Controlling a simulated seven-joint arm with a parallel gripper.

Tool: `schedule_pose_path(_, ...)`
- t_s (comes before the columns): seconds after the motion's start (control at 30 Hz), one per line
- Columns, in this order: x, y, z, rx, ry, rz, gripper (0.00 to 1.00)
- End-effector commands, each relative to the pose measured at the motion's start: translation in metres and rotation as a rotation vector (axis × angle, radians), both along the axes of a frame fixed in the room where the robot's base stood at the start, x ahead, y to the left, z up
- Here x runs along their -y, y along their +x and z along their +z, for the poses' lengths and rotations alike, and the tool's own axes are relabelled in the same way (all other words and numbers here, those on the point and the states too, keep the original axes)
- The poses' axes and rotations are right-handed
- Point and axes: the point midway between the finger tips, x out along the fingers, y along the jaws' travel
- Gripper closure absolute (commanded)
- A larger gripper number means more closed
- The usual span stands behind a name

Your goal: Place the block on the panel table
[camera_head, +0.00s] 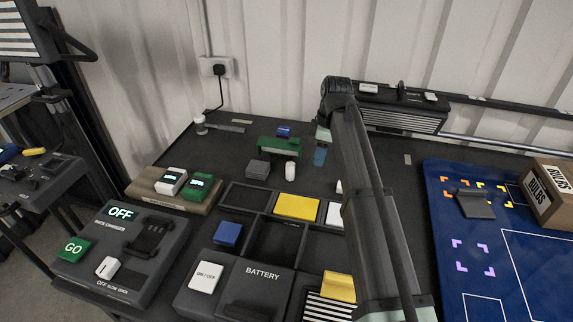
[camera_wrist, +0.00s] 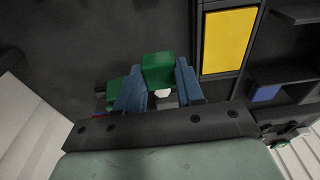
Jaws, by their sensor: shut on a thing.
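My gripper (camera_head: 320,154) is over the back middle of the dark table (camera_head: 180,148). In the wrist view its blue fingers (camera_wrist: 160,85) are closed on a green block (camera_wrist: 158,70). A small pale piece (camera_wrist: 164,93) shows between the fingers behind the block. In the head view I cannot make out the held block, so its height over the table is unclear. A blue board (camera_head: 450,262) with white outlines and coloured corner marks lies at the right; a grey block (camera_head: 474,204) is on it.
Left of my gripper are a green bar (camera_head: 278,144), a blue block (camera_head: 284,131), a grey block (camera_head: 257,169) and a white cylinder (camera_head: 291,171). Nearer is a compartment frame with a yellow panel (camera_head: 297,206) and an empty cell (camera_head: 275,240). A cardboard box (camera_head: 545,195) stands far right.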

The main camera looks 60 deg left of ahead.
Motion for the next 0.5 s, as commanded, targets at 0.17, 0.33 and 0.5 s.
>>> schedule_pose_path(0.17,0.001,0.000,-0.022,-0.001,-0.003,0.003,0.92)
schedule_pose_path(0.33,0.001,0.000,-0.050,-0.001,-0.003,0.003,0.92)
schedule_pose_path(0.5,0.000,0.000,-0.063,0.000,0.000,0.003,0.92)
